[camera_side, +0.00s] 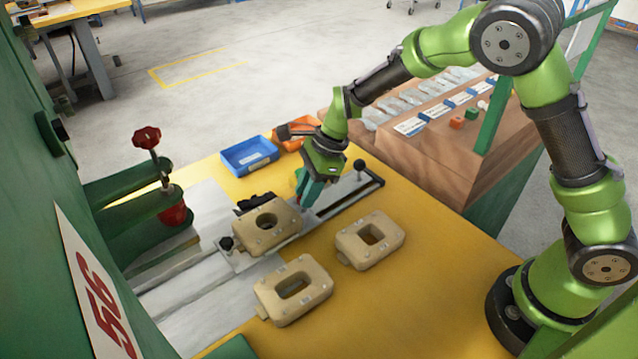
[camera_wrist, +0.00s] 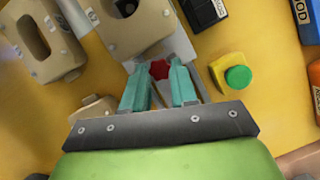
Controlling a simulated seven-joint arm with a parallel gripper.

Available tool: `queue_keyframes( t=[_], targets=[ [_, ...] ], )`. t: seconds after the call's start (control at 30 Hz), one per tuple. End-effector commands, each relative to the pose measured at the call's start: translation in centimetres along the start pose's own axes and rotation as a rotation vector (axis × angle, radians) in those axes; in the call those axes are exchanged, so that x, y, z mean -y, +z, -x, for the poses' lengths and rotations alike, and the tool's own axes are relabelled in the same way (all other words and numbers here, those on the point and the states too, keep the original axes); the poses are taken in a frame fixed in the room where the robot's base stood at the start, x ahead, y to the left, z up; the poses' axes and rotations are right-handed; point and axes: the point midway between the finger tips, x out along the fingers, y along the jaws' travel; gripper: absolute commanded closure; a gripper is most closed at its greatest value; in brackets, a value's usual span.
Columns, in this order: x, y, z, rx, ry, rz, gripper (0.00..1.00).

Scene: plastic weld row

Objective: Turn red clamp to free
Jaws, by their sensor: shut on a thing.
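The clamp is right beside the beige block (camera_wrist: 135,25), and mostly hidden by the fingers. I cannot make out the clamp in the side view or tell which way it is turned. The fixture block also shows in the side view (camera_side: 285,233), with a round opening.
Two loose beige blocks (camera_side: 370,240) (camera_side: 293,290) lie on the yellow table. A black-knobbed lever (camera_side: 360,166) stands on the slide. A blue bin (camera_side: 249,156) and an orange bin (camera_side: 292,136) sit behind. A green button (camera_wrist: 238,77) is right of my fingers. A red handwheel (camera_side: 147,137) stands left.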

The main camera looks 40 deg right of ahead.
Motion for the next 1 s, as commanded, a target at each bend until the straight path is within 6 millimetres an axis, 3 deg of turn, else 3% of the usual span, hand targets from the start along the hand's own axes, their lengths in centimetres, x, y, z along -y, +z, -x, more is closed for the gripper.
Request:
queue_keyframes(
  t=[0.4,1.0],
  targets=[
    [-0.19,0.06,0.17,0.002,-0.085,-0.204,1.00],
    [-0.21,0.02,0.13,0.001,-0.100,-0.243,1.00]
  ],
)
